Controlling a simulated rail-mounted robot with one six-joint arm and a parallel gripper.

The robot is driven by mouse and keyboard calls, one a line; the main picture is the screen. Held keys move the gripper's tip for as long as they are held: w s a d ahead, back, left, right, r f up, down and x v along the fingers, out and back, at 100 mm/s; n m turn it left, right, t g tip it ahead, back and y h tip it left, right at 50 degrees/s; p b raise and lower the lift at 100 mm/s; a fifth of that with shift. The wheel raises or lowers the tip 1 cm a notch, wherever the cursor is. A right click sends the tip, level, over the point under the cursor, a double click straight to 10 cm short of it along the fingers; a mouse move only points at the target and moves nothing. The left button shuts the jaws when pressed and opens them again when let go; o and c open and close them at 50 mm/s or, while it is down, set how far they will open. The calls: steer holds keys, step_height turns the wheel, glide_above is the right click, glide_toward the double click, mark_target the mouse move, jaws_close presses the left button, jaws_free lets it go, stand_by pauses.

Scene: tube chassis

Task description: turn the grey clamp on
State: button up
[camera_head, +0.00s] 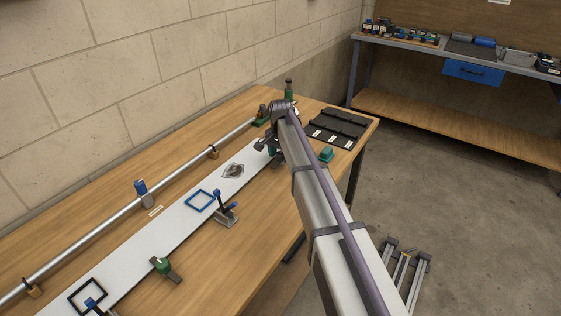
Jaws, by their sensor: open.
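A clamp with a grey metal base and a blue-tipped lever (225,214) stands on the near edge of the white strip, beside a blue square outline. I cannot tell for sure that it is the grey clamp. A green-topped clamp with a dark base (163,267) is farther left, and a blue-knobbed clamp (95,304) is cut off at the bottom left. My gripper (262,144) is at the far end of my arm, over the strip's far end. It is small and partly hidden by my wrist; its jaws are open, with nothing visibly held.
A long metal tube (120,217) runs along the table in holders, with a blue-topped piece (141,189) on it. A grey diamond mark (233,171) lies on the strip. The table's front-middle is clear.

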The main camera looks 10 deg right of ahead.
steer(key=shift+r, duration=0.15)
steer(key=shift+c, duration=0.4)
steer(key=c, duration=0.9)
steer(key=shift+o, duration=0.2)
steer(key=shift+n, duration=0.3)
steer(key=n, duration=0.8)
steer(key=shift+n, duration=0.4)
steer(key=n, duration=0.4)
steer(key=shift+n, duration=2.3)
